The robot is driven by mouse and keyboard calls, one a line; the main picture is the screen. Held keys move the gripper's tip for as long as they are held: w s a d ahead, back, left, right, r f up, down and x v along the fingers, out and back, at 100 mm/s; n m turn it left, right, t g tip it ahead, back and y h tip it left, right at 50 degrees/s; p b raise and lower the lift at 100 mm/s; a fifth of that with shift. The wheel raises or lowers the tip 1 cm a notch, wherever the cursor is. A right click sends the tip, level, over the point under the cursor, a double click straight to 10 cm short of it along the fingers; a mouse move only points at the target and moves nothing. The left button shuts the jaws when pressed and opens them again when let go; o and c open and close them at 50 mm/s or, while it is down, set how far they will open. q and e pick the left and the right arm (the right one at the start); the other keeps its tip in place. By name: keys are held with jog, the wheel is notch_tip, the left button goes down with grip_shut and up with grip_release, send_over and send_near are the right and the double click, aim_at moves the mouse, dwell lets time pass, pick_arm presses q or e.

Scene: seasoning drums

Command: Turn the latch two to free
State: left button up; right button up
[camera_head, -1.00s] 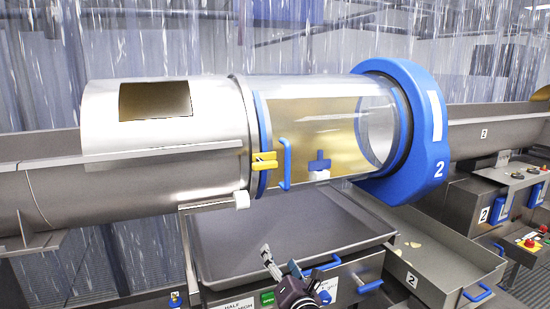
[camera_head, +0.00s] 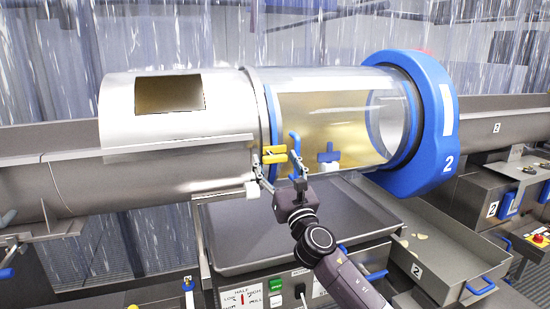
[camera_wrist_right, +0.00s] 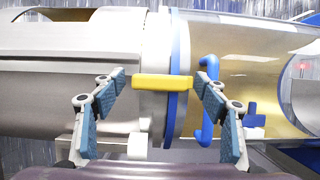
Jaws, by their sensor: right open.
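The yellow latch (camera_head: 274,155) sits at the seam between the steel tube and the clear drum (camera_head: 325,125) of unit 2. In the right wrist view the latch (camera_wrist_right: 162,82) lies level across the seam. My right gripper (camera_head: 278,166) is open just below and in front of the latch. In the wrist view one finger is near each end of the latch, the right finger close to its right end. I cannot tell whether they touch. My left gripper is not in view.
A blue handle (camera_head: 295,150) stands just right of the latch; it also shows in the wrist view (camera_wrist_right: 209,110). A blue ring housing marked 2 (camera_head: 440,120) closes the drum's right end. A steel tray (camera_head: 235,255) lies below, above a control panel (camera_head: 265,296).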

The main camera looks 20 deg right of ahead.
jog(key=shift+w+r, duration=0.15)
jog(key=shift+w, duration=0.35)
jog(key=c, duration=1.2)
